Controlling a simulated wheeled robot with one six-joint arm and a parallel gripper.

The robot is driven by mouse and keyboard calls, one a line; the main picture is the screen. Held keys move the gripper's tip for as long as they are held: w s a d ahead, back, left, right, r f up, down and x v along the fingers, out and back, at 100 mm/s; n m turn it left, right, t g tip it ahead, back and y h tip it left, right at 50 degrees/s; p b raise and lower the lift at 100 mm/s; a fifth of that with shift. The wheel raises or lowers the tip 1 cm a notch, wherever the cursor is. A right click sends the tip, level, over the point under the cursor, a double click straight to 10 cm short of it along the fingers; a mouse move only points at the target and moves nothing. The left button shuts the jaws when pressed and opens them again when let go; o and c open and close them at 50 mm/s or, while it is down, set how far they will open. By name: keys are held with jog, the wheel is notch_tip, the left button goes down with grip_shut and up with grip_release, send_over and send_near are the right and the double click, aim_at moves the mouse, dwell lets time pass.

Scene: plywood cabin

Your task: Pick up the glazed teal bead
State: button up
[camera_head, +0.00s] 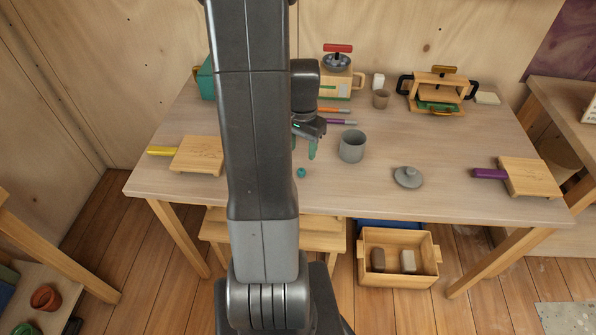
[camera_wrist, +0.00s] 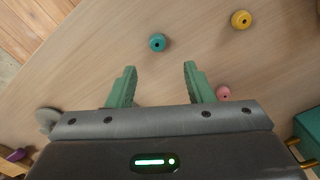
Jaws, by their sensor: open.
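The glazed teal bead (camera_head: 301,172) is small and round and lies on the table near its front edge, just right of my arm. It also shows in the wrist view (camera_wrist: 157,42), with a dark hole at its middle, just beyond the fingertips and roughly centred between them. My gripper (camera_wrist: 160,66) is open, with two green fingers apart and nothing between them. In the head view my gripper (camera_head: 311,148) is above the table, a little behind the bead, partly hidden by my arm.
In the wrist view a yellow bead (camera_wrist: 241,19) lies to the right and a pink bead (camera_wrist: 223,92) beside the right finger. A grey cup (camera_head: 352,147) and grey lid (camera_head: 407,177) stand to the right. A wooden board (camera_head: 197,155) lies left.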

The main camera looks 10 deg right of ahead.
aim_at(301, 170)
jog(key=shift+s+a+f, duration=0.1)
jog(key=shift+s+f, duration=0.05)
jog(key=shift+f, duration=1.05)
jog(key=shift+s+f, duration=0.15)
jog(key=shift+f, duration=1.1)
jog(key=shift+s+a+f, duration=0.1)
jog(key=shift+s+f, duration=0.05)
jog(key=shift+f, duration=1.05)
grip_shut()
jog(key=shift+r, duration=0.1)
